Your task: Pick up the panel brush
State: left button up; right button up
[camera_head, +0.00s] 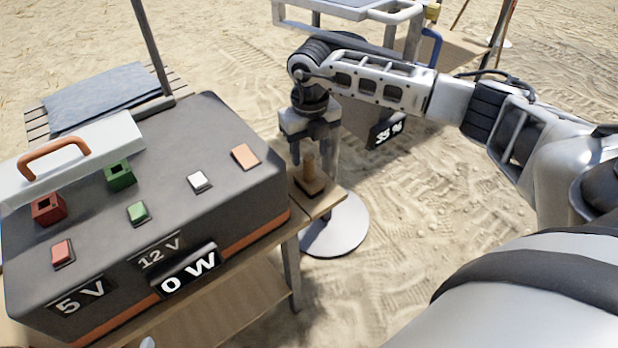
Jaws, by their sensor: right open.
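The panel brush (310,180) stands on the right end of the wooden table, beside the dark power box. It has an upright tan wooden handle on a dark, flat base. My right gripper (312,157) points down just above the brush, its open fingers around or just over the top of the handle. Whether the fingers touch the handle I cannot tell. My left gripper is out of view.
The dark power box (225,130) with coloured sockets, buttons and a "0 W" display fills most of the table (323,205). A round pale base (340,225) stands on the sand. A "35 %" display (386,130) is behind my right arm.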

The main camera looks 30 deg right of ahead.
aim_at(309, 167)
notch_tip(309, 167, down, 5)
jog(key=shift+s+a+f, duration=0.1)
jog(key=shift+a+f, duration=0.05)
grip_shut()
